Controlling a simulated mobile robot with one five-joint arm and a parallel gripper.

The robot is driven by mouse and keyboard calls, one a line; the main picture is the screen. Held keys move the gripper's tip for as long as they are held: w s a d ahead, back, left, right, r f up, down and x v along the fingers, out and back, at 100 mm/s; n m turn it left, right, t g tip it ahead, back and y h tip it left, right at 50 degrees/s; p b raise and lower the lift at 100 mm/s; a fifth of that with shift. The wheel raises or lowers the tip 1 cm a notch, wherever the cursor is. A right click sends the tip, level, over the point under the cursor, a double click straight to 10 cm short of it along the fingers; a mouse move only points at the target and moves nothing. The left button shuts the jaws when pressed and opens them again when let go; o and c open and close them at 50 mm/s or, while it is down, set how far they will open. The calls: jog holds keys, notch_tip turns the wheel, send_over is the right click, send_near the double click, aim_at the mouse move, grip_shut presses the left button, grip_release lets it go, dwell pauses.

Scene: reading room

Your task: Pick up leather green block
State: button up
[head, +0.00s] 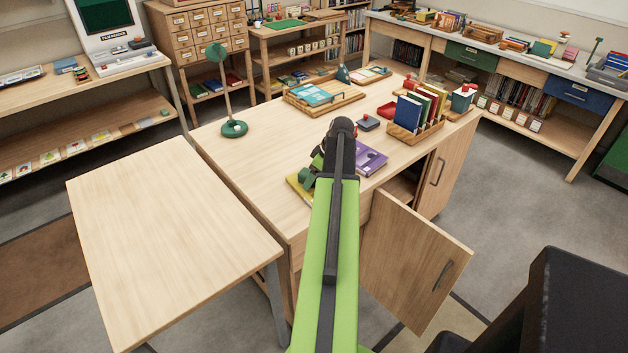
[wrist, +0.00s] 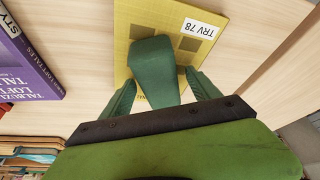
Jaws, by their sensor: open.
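The green leather block (wrist: 152,62) lies on a yellow book (wrist: 190,55) with a white "TRV 78" label, in the wrist view. My gripper (wrist: 160,79) is open, with one green finger on each side of the block's near end; I cannot tell whether either finger touches it. In the head view the block (head: 306,178) shows small on the yellow book (head: 296,187), at the near edge of the desk. My arm hides much of the gripper there.
A purple book (head: 371,160) lies just right of my gripper. A book rack (head: 432,128), a tray (head: 352,99) and a green lamp (head: 234,128) stand farther back on the desk. A cabinet door (head: 400,265) hangs open below. The side table (head: 165,240) is bare.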

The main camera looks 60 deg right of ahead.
grip_shut()
dwell(0.3)
jog(key=shift+r, duration=0.15)
notch_tip(320, 180, up, 5)
jog(key=p, duration=0.5)
jog(key=shift+f, duration=0.2)
jog(key=s+d+r+p, duration=0.6)
jog(key=s+d, duration=0.1)
jog(key=s, duration=0.1)
jog(key=shift+s+d+r+p, duration=0.3)
jog(key=shift+s+r, duration=0.05)
jog(key=shift+s, duration=0.05)
